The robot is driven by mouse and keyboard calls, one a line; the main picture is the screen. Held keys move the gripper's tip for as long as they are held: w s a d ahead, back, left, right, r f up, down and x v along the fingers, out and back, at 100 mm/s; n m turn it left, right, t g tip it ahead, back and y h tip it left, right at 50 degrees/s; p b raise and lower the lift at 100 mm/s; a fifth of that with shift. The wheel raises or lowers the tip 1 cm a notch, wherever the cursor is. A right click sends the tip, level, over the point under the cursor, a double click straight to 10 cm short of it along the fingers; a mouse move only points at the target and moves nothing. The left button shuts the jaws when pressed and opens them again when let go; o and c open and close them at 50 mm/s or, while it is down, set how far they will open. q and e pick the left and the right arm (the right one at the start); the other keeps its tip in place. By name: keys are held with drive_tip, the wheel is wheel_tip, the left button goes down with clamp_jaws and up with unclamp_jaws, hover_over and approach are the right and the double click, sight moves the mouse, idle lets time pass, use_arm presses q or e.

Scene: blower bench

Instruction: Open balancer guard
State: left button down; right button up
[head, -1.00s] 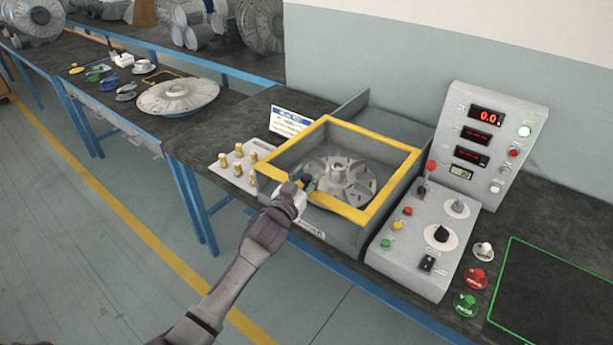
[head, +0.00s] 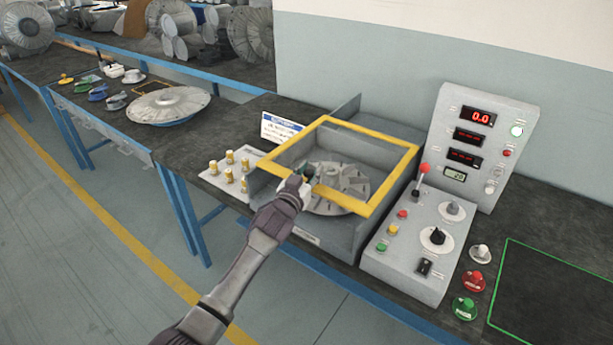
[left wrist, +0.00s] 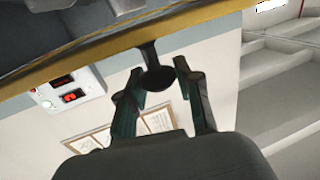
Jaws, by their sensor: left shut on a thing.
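The balancer guard (head: 394,178) is a yellow frame over the grey balancer box (head: 330,243) in the head view. Its front edge stands a little above the box, so the guard looks slightly raised. A grey finned rotor (head: 345,183) sits inside the box. My left gripper (head: 303,188) is at the middle of the guard's front edge. In the left wrist view, its fingers are shut around a dark round knob (left wrist: 158,78) on a short stem below the yellow edge (left wrist: 140,42). My right gripper is not in view.
A control console (head: 415,245) with knobs, buttons and a red-tipped lever stands to the right, below a display panel (head: 480,145). A plate with brass pegs (head: 229,172) and a small sign (head: 283,130) are at the left. A green-outlined mat area (head: 560,290) is clear.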

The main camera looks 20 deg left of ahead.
use_arm(q)
drive_tip(key=c, duration=0.7)
unclamp_jaws()
drive_tip(key=shift+c, duration=0.2)
drive_tip(key=shift+s, duration=0.15)
drive_tip(key=s+a, duration=0.1)
drive_tip(key=s, duration=1)
drive_tip(key=shift+s+a, duration=0.3)
drive_tip(key=shift+s, duration=0.05)
